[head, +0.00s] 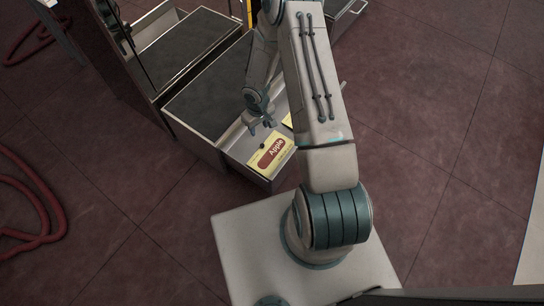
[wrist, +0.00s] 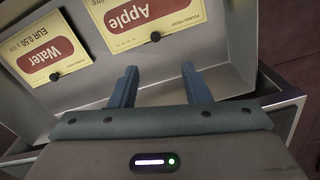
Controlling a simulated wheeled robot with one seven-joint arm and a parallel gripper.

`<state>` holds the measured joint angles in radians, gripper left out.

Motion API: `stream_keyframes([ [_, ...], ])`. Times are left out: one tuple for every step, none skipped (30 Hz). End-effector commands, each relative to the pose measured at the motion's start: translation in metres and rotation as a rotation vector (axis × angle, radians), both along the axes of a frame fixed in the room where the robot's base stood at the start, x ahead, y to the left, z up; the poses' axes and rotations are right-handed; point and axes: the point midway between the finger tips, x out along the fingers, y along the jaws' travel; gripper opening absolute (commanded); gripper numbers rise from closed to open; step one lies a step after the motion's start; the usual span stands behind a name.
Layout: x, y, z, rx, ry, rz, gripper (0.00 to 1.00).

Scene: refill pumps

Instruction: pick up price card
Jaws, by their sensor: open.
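A yellow price card with a red "Apple" label (head: 270,157) lies in an open drawer in the head view. It also shows at the top of the wrist view (wrist: 150,20), upside down and partly cut off. A second yellow card, labelled "Water" (wrist: 45,50), is at the left in the wrist view. My gripper (head: 262,127) is over the drawer, just behind the Apple card in the head view. In the wrist view my gripper (wrist: 158,88) is open and empty, its two fingers pointing toward the Apple card without visibly holding it.
The drawer (wrist: 225,60) has a grey floor and raised metal walls close around my gripper. A dark-topped cabinet (head: 205,100) stands behind it. A red hose (head: 40,215) lies on the reddish tiled floor at the left.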

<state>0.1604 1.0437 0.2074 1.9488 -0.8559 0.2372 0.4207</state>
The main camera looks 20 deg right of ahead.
Motion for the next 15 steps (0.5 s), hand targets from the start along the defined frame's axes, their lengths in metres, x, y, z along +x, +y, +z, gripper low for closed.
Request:
stream_keyframes([
  [-0.001,0.0,-0.012,0.0,0.002,0.001,0.43],
  [-0.001,0.0,-0.018,0.001,0.004,0.002,0.43],
  [-0.002,0.0,-0.026,0.0,0.004,0.002,0.43],
  [-0.001,0.0,-0.032,0.001,0.004,0.002,0.43],
  [-0.001,0.0,-0.039,0.001,0.003,0.002,0.43],
  [-0.001,0.0,-0.047,0.001,0.004,0.002,0.43],
  [-0.001,0.0,-0.053,0.0,0.003,0.002,0.43],
  [-0.001,0.0,-0.058,0.0,0.003,0.002,0.43],
  [-0.001,0.0,-0.065,0.0,0.003,0.001,0.43],
  [-0.001,-0.001,-0.069,0.0,0.003,0.001,0.43],
  [-0.001,-0.001,-0.072,-0.001,0.002,0.001,0.43],
  [0.0,-0.001,-0.076,0.0,0.001,0.001,0.43],
  [-0.001,-0.001,-0.078,0.0,0.001,0.001,0.43],
  [-0.001,-0.001,-0.08,0.0,0.001,0.001,0.43],
  [-0.001,-0.001,-0.081,-0.001,0.002,0.001,0.43],
])
